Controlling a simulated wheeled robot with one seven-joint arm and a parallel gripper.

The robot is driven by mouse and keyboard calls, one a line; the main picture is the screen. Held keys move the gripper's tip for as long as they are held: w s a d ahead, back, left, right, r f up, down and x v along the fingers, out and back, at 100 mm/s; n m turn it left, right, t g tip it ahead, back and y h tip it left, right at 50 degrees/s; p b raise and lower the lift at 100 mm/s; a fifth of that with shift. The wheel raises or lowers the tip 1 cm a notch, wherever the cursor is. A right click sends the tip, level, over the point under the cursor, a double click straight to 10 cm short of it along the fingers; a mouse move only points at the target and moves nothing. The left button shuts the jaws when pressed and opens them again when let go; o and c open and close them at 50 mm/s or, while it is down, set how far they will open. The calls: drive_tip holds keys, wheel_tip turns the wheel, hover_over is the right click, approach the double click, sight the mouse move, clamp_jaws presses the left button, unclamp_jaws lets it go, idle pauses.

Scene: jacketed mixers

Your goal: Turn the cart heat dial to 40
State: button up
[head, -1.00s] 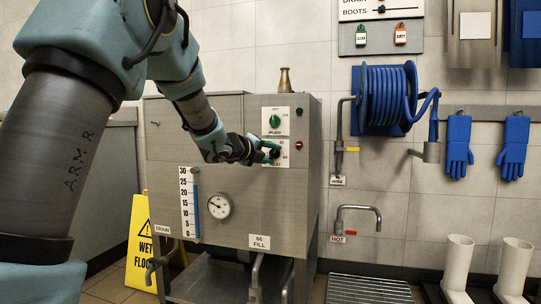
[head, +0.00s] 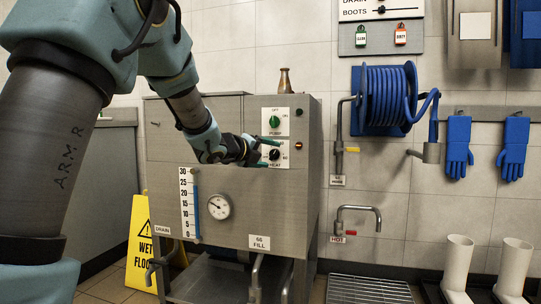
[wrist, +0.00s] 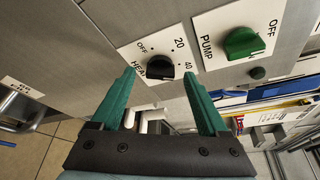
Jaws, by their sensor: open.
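The heat dial (head: 275,154) is a black knob on a white plate on the cart's steel front, below the green pump dial (head: 274,121). In the wrist view the heat dial (wrist: 160,71) has marks OFF, 20 and 40 around it; I cannot tell surely which mark it points at. My gripper (head: 267,153) has green fingers and is open in front of the heat plate. In the wrist view my gripper (wrist: 158,80) has one fingertip on each side of the dial, with clear gaps, and holds nothing.
The steel cart (head: 245,190) carries a gauge (head: 219,206) and a level scale (head: 189,205) below and left of the dial. The green pump dial also shows close by in the wrist view (wrist: 243,43). A yellow wet-floor sign (head: 141,245) stands at left.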

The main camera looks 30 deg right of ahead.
drive_tip(key=p+v, duration=0.1)
drive_tip(key=v, duration=0.8)
drive_tip(key=shift+p, duration=0.35)
drive_tip(key=shift+a, duration=0.15)
drive_tip(key=w+a+f+n+t+y+p, duration=0.1)
drive_tip(key=a+f+n+y, duration=0.45)
drive_tip(key=a+n, duration=0.5)
drive_tip(key=w+a+f+n+t+y+p, duration=0.1)
drive_tip(key=w+a+f+n+y+p, duration=0.1)
drive_tip(key=a+f+n+y, duration=0.6)
drive_tip(key=s+a+f+n+g+p, duration=0.1)
drive_tip(key=s+a+f+n+g, duration=0.3)
drive_tip(key=s+a+n, duration=0.45)
drive_tip(key=s+a+f+n+g+p, duration=0.1)
drive_tip(key=s+a+f+n+g, duration=0.25)
drive_tip(key=s+a+n, duration=0.55)
wheel_tip(320, 180, up, 38)
drive_tip(key=m+p, duration=0.1)
drive_tip(key=p, duration=3.6)
drive_tip(key=shift+s+d, duration=0.4)
drive_tip(key=shift+s, duration=0.05)
